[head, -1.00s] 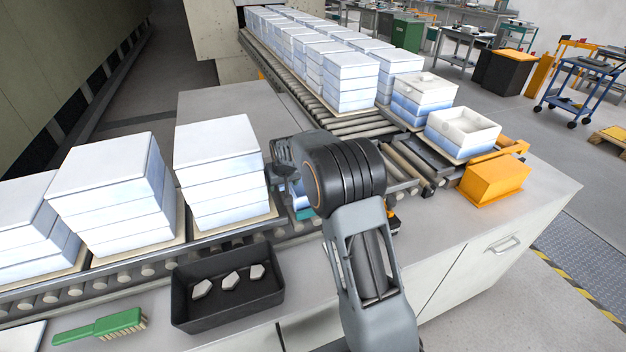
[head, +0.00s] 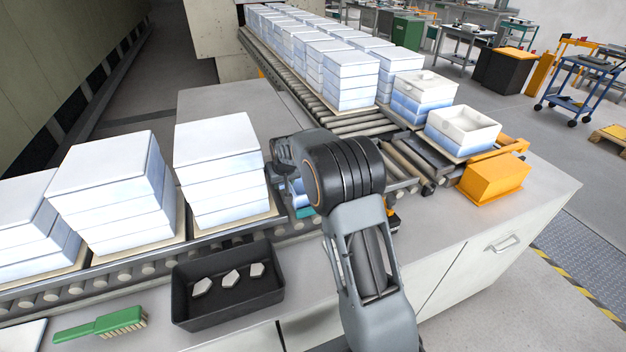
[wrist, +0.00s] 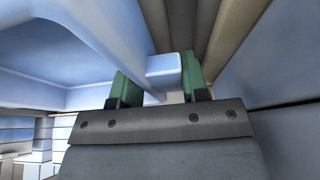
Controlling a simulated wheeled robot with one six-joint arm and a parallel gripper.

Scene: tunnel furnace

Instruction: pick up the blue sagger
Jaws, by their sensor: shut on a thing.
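The blue sagger (wrist: 110,40) fills the upper left and middle of the wrist view as a pale blue, smooth-walled box seen very close. My gripper (wrist: 158,85) has two green fingers, one on each side of a pale blue part of the sagger (wrist: 163,68), and is shut on it. In the head view, my arm hides most of the gripper and sagger. Only a small blue patch (head: 296,188) and a teal fingertip (head: 304,212) show left of my wrist. I cannot tell whether the sagger touches anything beneath it.
A tall stack of white-blue saggers (head: 220,165) stands close to the left on the roller conveyor. Two shorter stacks with open tops (head: 424,90) (head: 463,130) stand right, near an orange block (head: 495,180). A black tray (head: 228,310) and green brush (head: 100,327) lie in front.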

